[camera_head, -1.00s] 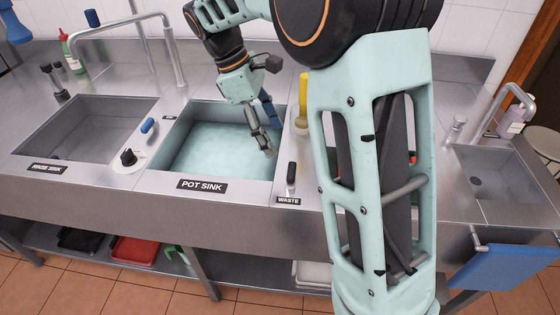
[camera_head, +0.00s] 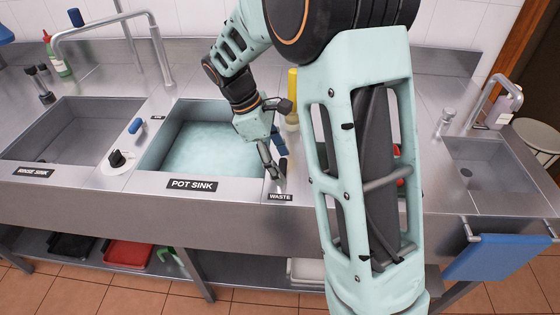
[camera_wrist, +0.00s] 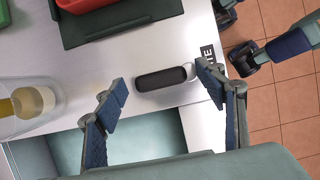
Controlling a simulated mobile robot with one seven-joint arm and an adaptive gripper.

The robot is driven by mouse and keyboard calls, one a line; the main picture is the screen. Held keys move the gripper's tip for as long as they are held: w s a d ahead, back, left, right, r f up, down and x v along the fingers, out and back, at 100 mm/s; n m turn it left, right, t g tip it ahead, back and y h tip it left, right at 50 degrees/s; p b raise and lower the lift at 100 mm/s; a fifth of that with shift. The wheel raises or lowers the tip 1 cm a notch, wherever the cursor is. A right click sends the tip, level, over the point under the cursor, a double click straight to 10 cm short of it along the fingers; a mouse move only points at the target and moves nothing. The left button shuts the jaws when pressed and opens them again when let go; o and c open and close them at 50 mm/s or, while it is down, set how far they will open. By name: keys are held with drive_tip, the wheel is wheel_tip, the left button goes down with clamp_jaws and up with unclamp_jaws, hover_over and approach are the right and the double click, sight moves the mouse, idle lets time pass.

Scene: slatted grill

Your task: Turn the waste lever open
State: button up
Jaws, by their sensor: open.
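The waste lever (camera_wrist: 160,78), a black rounded handle with a pale end, lies on the steel counter beside the sink in the wrist view. My gripper (camera_wrist: 163,84) is open, with one blue-padded finger on each side of the lever. The right finger is close to the lever's pale end; I cannot tell whether it touches. In the head view my gripper (camera_head: 275,171) is low at the right front corner of the pot sink, just behind the WASTE label (camera_head: 280,197). There it hides most of the lever.
The pot sink (camera_head: 155,150) holds pale water. A yellow-topped bottle (camera_head: 292,88) stands behind my gripper. A black knob (camera_head: 117,158) and blue handle (camera_head: 135,125) are left of the sink. A dark green tray (camera_wrist: 140,10) with a red item lies near the lever.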

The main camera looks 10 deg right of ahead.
drive_tip(key=shift+c, duration=0.2)
drive_tip(key=c, duration=1.1)
